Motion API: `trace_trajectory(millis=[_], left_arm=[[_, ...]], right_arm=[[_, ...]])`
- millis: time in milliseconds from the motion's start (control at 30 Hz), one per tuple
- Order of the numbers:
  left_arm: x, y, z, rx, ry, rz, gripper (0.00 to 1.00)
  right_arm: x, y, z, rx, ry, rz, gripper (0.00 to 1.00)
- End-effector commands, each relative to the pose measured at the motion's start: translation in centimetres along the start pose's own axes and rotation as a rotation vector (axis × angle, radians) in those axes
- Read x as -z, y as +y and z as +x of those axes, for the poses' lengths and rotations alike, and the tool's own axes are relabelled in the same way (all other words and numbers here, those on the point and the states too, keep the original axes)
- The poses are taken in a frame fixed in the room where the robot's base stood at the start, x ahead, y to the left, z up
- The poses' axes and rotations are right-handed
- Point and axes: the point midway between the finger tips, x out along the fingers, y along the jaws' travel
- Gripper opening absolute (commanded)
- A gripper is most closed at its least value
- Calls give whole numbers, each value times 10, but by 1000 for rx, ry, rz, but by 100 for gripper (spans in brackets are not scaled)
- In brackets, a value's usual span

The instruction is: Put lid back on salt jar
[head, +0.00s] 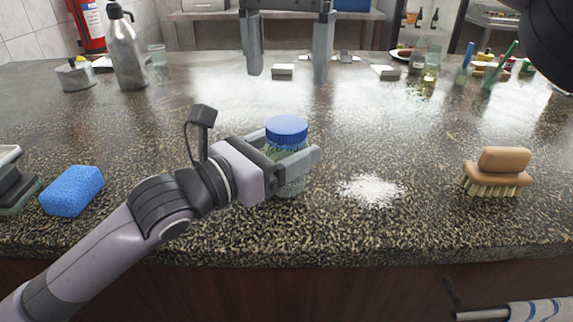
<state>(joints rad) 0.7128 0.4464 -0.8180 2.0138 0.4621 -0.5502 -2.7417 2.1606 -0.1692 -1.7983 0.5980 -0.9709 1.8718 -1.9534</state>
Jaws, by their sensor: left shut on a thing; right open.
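The salt jar (291,188) stands upright on the speckled counter, a clear greenish jar partly hidden by my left gripper. A blue lid (287,130) sits on top of its mouth and looks level; I cannot tell how tightly it is seated. My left gripper (290,157) is shut around the jar's body, just below the lid, coming from the left. My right gripper (288,70) is open and empty, pointing down above and behind the jar, with its two fingers apart.
White salt (371,190) lies spilled right of the jar. A wooden brush (499,172) is farther right. A blue sponge (72,190) lies at left. A metal bottle (126,50) and a small metal pot (76,75) stand at back left. Glasses and utensils stand at back right.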

Motion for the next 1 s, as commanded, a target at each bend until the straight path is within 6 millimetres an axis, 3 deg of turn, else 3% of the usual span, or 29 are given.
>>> trace_trajectory(millis=[167,600,1000], left_arm=[[0,0,0,0,0,0,0],[0,0,0,0,0,0,0],[0,0,0,0,0,0,0]], right_arm=[[0,0,0,-1,1,99,82],[0,0,0,0,1,670,82],[0,0,0,0,0,785,82]])
